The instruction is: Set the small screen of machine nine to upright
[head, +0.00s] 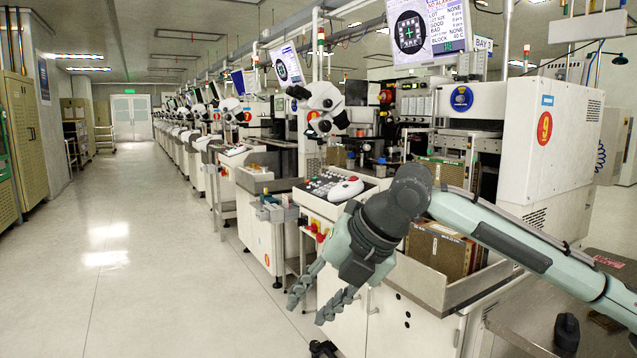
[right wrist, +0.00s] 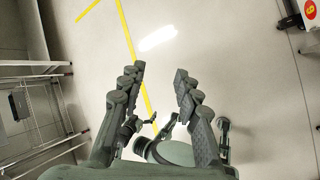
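A small screen (head: 428,28) hangs over the nearest machine (head: 545,145), at the top of the head view. It shows a dark round pattern with a green cross beside lines of text, and it looks slightly rolled. A second screen (head: 286,64), over a machine further along the row, leans more clearly. A red round label (head: 545,127) on the nearest machine carries a digit I cannot read surely. My right gripper (head: 318,300) is open and empty, low in front of the machine and far below both screens. The right wrist view shows its fingers (right wrist: 157,90) apart over floor. My left gripper is out of view.
A white microscope head (head: 322,98) and a button panel with a white mouse-like device (head: 346,188) stand at the machine front. A tray with brown boxes (head: 440,252) lies behind my right wrist. The aisle floor (head: 130,240) at left is clear.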

